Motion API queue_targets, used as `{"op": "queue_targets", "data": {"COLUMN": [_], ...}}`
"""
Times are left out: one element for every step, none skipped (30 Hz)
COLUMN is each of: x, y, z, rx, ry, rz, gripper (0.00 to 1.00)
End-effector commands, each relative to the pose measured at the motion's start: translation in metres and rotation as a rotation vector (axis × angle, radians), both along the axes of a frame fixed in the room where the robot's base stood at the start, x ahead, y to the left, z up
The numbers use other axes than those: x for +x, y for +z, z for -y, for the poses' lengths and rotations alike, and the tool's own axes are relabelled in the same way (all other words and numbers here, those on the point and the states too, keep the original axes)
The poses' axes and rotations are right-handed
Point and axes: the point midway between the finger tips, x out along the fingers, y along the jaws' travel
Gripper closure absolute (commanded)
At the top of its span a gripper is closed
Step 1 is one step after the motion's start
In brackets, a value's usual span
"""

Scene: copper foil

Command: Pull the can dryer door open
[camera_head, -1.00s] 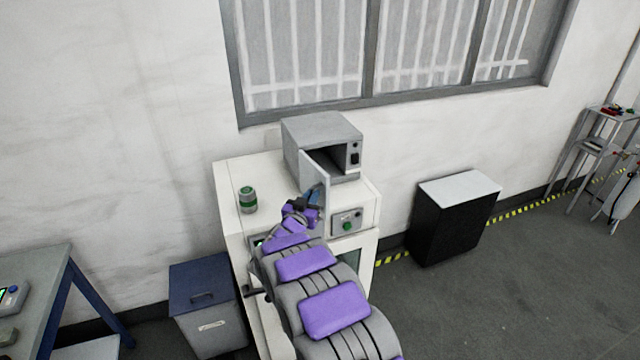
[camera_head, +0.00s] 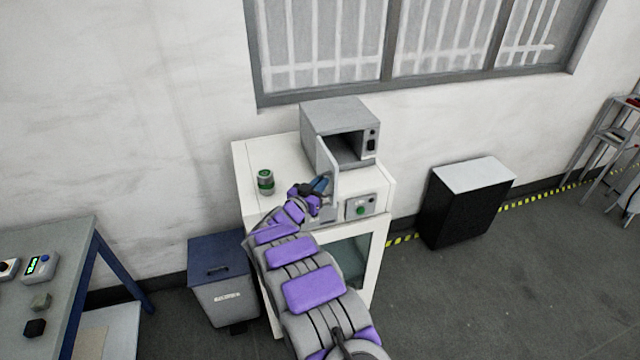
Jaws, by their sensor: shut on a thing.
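The can dryer (camera_head: 333,115) is a grey box on top of a white cabinet. Its door (camera_head: 328,160) is hinged at the left and stands swung out toward me, showing the dark interior (camera_head: 353,147). My gripper (camera_head: 321,185) is at the door's outer part and is shut on it. The exact grip point is small and partly hidden by the fingers, and the handle cannot be made out. My purple and grey arm reaches up from the bottom of the view.
A green and grey can (camera_head: 265,181) stands on the white cabinet (camera_head: 247,160), left of my gripper. A control box with a green button (camera_head: 361,207) is to the right. A blue-lidded bin (camera_head: 222,285) and a black cabinet (camera_head: 466,205) flank it.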

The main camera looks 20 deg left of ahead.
Motion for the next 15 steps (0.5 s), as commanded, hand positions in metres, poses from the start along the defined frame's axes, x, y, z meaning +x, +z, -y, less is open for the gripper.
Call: {"op": "queue_targets", "data": {"x": [0.002,0.0021,0.0021,0.0021,0.0022,0.0021,0.002,0.002,0.0019,0.0018,0.0017,0.0015,0.0014,0.0013,0.0012], "y": [0.0073,0.0073,0.0073,0.0073,0.0073,0.0071,0.0067,0.0065,0.0058,0.0053,0.0049,0.0043,0.0039,0.0037,0.0033], "z": [-0.002,-0.002,-0.002,-0.002,-0.0019,-0.0017,-0.0016,-0.0016,-0.0016,-0.0015,-0.0015,-0.0013,-0.0011,-0.0007,-0.0002], "rx": [0.002,0.002,0.002,0.002,0.002,0.002,0.002,0.002,0.002,0.002,0.001,0.001,0.001,0.002,0.002], "ry": [0.006,0.006,0.006,0.005,0.005,0.005,0.005,0.005,0.005,0.005,0.005,0.005,0.004,0.004,0.004], "rz": [0.012,0.012,0.012,0.012,0.012,0.011,0.011,0.01,0.009,0.009,0.008,0.007,0.007,0.006,0.005], "gripper": [1.0,1.0,1.0,0.89,0.86,0.82,0.79,0.76,0.72,0.69,0.67,0.65,0.65,0.65,0.65]}}
